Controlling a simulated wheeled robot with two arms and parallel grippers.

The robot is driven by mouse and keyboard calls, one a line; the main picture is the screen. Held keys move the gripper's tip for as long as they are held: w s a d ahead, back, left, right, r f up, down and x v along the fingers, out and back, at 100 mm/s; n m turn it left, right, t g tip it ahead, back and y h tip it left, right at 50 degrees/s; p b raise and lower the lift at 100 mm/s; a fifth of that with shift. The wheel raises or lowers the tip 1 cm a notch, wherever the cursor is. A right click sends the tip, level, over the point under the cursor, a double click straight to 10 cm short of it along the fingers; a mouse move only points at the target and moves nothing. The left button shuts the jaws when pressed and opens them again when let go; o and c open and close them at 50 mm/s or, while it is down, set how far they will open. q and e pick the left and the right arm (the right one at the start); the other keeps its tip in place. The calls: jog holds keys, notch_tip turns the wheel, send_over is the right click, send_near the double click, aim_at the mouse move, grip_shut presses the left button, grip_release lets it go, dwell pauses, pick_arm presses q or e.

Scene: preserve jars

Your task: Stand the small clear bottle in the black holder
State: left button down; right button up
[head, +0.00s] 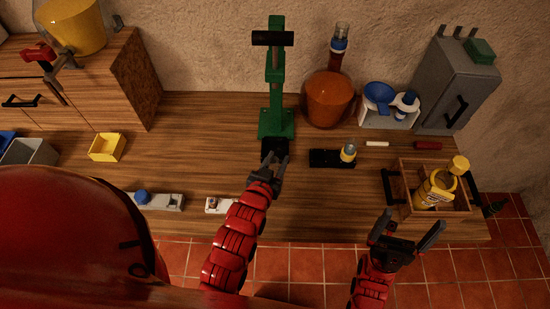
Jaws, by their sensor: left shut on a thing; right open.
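The black holder (325,158) lies on the wooden counter, right of my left gripper. A small bottle or jar (348,153) with a yellowish body and pale blue-grey top is at the holder's right end. I cannot tell whether it is the small clear bottle. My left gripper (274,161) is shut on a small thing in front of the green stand. A dark block (274,146) shows at its fingertips, but I cannot make out clearly what is held. My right gripper (407,236) is open and empty, near the counter's front edge, below the wooden crate.
A green stand (276,122) rises behind my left gripper. An orange pot (328,102), a white caddy (390,118) and a grey cabinet (452,85) stand at the back. A wooden crate (408,213) holds a yellow bottle (436,190). The counter left of the stand is mostly clear.

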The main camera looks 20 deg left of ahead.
pick_arm(q)
jog(key=shift+w, duration=0.2)
jog(key=w+a+f+b, duration=0.1)
jog(key=w+a+b, duration=0.1)
jog(key=w, duration=0.5)
jog(key=w+a+f+b, duration=0.1)
jog(key=w+a+b, duration=0.1)
jog(key=w+b, duration=0.3)
jog(key=shift+a+r+x, duration=0.2)
jog(key=shift+a+x, duration=0.05)
jog(key=shift+x, duration=1.3)
jog(key=shift+c, duration=1.9)
grip_release()
